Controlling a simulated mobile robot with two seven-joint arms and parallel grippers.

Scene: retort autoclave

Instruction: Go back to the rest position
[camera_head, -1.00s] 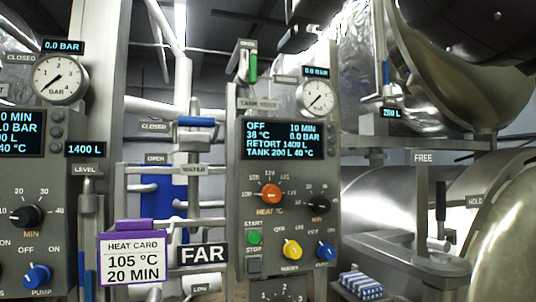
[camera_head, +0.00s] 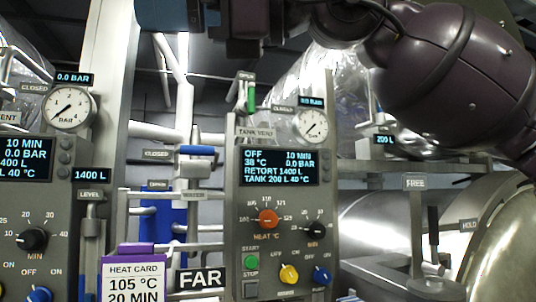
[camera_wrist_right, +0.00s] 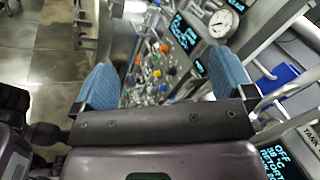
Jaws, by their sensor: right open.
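My right arm (camera_head: 455,65), dark purple, comes in from the upper right of the head view and reaches left along the top edge. Its gripper is partly cut off there, with a blue finger (camera_head: 165,12) showing. In the right wrist view my right gripper (camera_wrist_right: 165,80) has its two blue fingers wide apart, with nothing between them. The control panel (camera_head: 275,222) stands below and beyond the arm in the head view. My left gripper is in neither view.
A purple-topped heat card (camera_head: 133,280) hangs by the FAR sign (camera_head: 201,279). A second panel (camera_head: 60,215) stands at left. A green vent lever (camera_head: 251,97) stands upright above the middle panel. Pipes and blue-handled valves (camera_head: 196,150) fill the space between. Shiny vessels are at right.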

